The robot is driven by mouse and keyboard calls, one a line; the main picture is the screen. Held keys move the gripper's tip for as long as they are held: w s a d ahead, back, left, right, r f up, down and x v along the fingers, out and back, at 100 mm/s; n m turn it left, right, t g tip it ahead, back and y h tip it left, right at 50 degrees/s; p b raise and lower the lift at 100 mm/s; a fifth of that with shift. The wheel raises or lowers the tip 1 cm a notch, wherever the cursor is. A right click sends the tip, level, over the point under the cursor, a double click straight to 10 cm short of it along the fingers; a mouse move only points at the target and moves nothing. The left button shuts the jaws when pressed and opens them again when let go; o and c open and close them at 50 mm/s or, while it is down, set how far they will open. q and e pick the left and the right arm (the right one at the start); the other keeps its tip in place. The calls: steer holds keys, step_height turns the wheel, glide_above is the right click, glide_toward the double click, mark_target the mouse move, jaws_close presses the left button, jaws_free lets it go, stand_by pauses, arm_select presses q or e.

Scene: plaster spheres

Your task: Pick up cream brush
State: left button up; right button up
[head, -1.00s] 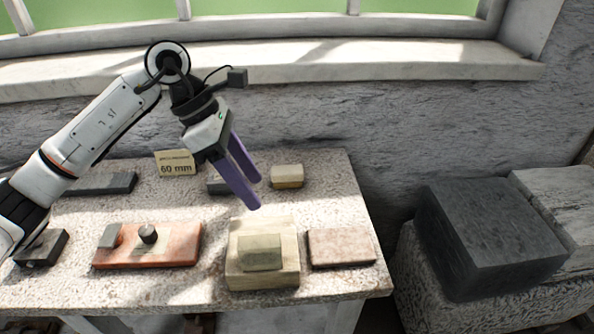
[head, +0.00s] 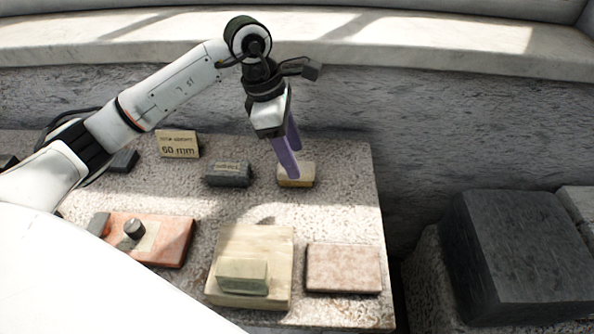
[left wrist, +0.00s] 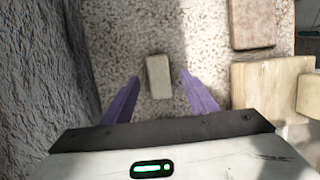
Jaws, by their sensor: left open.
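The cream brush (head: 304,174) is a small block with a pale top and a tan lower part, lying near the back right of the speckled table (head: 345,215). My left gripper (head: 295,163) has purple fingers and is open and empty over it. One finger hides part of the brush in the head view. In the left wrist view, the brush (left wrist: 159,76) lies between the two spread fingers of the gripper (left wrist: 160,77), with clear gaps on both sides. I cannot tell how far above the brush the fingertips are. My right gripper is not in view.
A dark labelled block (head: 229,174) and a "60 mm" sign (head: 178,144) stand to the left. In front are a pink slab (head: 343,268), a cream board (head: 262,239) bearing a greenish block (head: 242,276), and a reddish board (head: 178,243). A stone wall rises behind.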

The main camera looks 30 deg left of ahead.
arm_select(q)
steer(key=x, duration=0.5)
steer(key=shift+a+p, duration=0.25)
steer(key=shift+p, duration=0.05)
steer(key=c, duration=1.2)
steer(key=shift+o, duration=0.2)
step_height(320, 180, up, 10)
steer(key=shift+r+b, duration=0.1)
steer(key=shift+b, duration=0.2)
steer(key=o, duration=0.5)
steer(key=c, duration=0.4)
